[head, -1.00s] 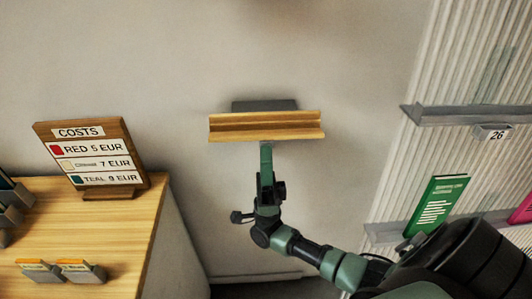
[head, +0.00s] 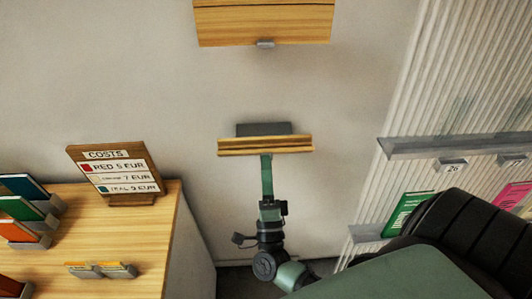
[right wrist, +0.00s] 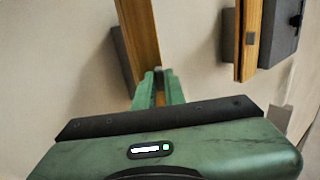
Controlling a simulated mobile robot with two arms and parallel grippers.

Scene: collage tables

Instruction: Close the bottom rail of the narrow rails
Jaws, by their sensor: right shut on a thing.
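The bottom rail (head: 265,146) is a narrow wooden ledge on the wall in the middle of the head view, with a dark grey mount (head: 264,129) behind it. A second wooden rail (head: 264,22) with a small grey handle is above it, cut by the top edge. My right gripper (head: 266,158) reaches up from below and is shut on the bottom rail at its lower middle. In the right wrist view the fingers (right wrist: 158,82) meet the near end of a wooden board (right wrist: 138,30); the exact grip spot is partly hidden. My left gripper is not in view.
A wooden counter (head: 150,235) with a price sign (head: 115,174) and several card holders stands at the left. Grey ledges (head: 450,146) with green and pink books are on the ribbed wall at right. The wall around the bottom rail is clear.

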